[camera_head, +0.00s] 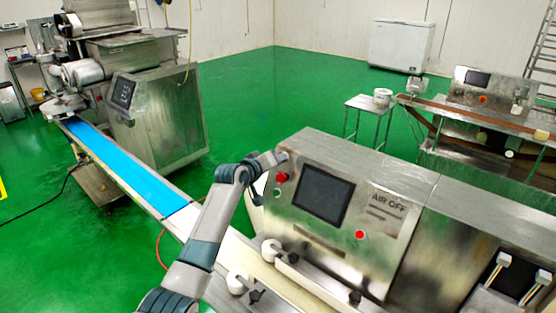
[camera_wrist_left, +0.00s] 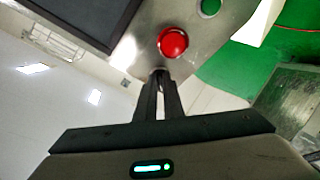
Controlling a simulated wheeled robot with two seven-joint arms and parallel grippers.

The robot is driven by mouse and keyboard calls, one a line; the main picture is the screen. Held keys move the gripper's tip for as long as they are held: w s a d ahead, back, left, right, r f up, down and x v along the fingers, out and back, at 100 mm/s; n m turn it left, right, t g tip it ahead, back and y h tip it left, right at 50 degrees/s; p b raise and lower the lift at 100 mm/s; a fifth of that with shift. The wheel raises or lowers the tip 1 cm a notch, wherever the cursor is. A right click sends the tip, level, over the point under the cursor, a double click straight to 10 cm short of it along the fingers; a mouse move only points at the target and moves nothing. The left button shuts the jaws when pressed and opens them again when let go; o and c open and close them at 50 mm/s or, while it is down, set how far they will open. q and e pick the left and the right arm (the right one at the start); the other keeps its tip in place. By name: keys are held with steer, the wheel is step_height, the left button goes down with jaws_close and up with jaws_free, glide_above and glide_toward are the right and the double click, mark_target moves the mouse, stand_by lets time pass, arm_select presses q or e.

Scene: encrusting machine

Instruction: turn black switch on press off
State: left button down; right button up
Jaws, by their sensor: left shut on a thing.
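The steel machine's front panel (camera_head: 335,215) has a dark screen (camera_head: 323,194) and an "AIR OFF" label. A red button (camera_head: 282,177) is at the panel's upper left, and it shows large in the left wrist view (camera_wrist_left: 173,43). My left gripper (camera_head: 281,157) reaches the panel's upper left corner, just above the red button. In the left wrist view its two dark fingers (camera_wrist_left: 159,82) are close together against the panel, shut on a small dark piece, the black switch, mostly hidden between the tips. My right gripper is not in view.
A green button (camera_wrist_left: 209,7) is beyond the red one. A second red button (camera_head: 359,235) is lower right on the panel. White rollers (camera_head: 271,250) stand below it. A blue conveyor (camera_head: 125,165) runs to another machine at the left. Green floor (camera_head: 300,85) lies open behind.

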arm_select(q)
steer(key=shift+r, duration=0.1)
steer(key=c, duration=1.9)
jaws_free()
steer(key=shift+o, duration=0.2)
steer(key=shift+s+a, duration=0.1)
steer(key=b+v, duration=0.6)
steer(key=v, duration=1.1)
steer(key=shift+a, duration=0.1)
